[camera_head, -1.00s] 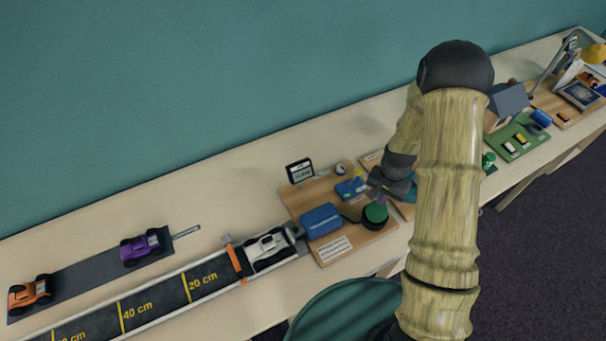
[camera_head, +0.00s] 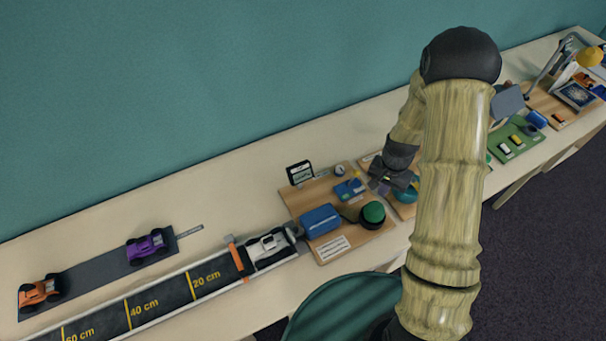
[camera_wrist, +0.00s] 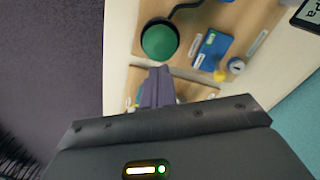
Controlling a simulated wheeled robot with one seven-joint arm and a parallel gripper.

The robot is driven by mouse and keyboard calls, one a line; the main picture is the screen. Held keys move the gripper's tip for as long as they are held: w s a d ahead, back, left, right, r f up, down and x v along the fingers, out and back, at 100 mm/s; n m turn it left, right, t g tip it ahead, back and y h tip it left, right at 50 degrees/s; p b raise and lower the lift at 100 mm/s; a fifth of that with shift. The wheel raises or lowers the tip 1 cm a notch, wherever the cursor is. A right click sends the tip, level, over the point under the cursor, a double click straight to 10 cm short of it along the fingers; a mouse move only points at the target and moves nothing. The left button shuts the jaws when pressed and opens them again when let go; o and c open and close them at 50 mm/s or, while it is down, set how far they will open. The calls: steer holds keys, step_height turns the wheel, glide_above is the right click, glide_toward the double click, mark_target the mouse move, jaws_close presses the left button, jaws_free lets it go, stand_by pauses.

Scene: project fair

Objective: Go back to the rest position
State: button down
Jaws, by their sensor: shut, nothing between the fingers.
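My gripper (camera_head: 381,186) is shut and empty. In the head view it hangs above the right part of the wooden board (camera_head: 330,253), to the upper right of a green push button (camera_head: 373,213). In the wrist view the closed fingers (camera_wrist: 157,88) point toward the green button (camera_wrist: 159,40) and are apart from it in the picture. My arm crosses the right half of the head view and hides part of the table behind it.
A long table (camera_head: 240,165) runs along a teal wall. A track with a white car (camera_head: 268,247) lies at left, near purple (camera_head: 147,246) and orange (camera_head: 40,291) cars. A blue box (camera_head: 321,221) and a small display (camera_head: 300,173) stand by the button. A lamp (camera_head: 588,57) stands far right.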

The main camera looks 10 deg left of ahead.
steer(key=shift+r, duration=0.1)
steer(key=s+r+n+t+b, duration=0.2)
steer(key=s+r+n+b, duration=0.2)
steer(key=s+r+b, duration=0.5)
steer(key=s+r, duration=0.2)
steer(key=s, duration=0.3)
steer(key=shift+s+r+n+t, duration=0.2)
steer(key=shift+r+n+t, duration=0.1)
steer(key=shift+n, duration=0.1)
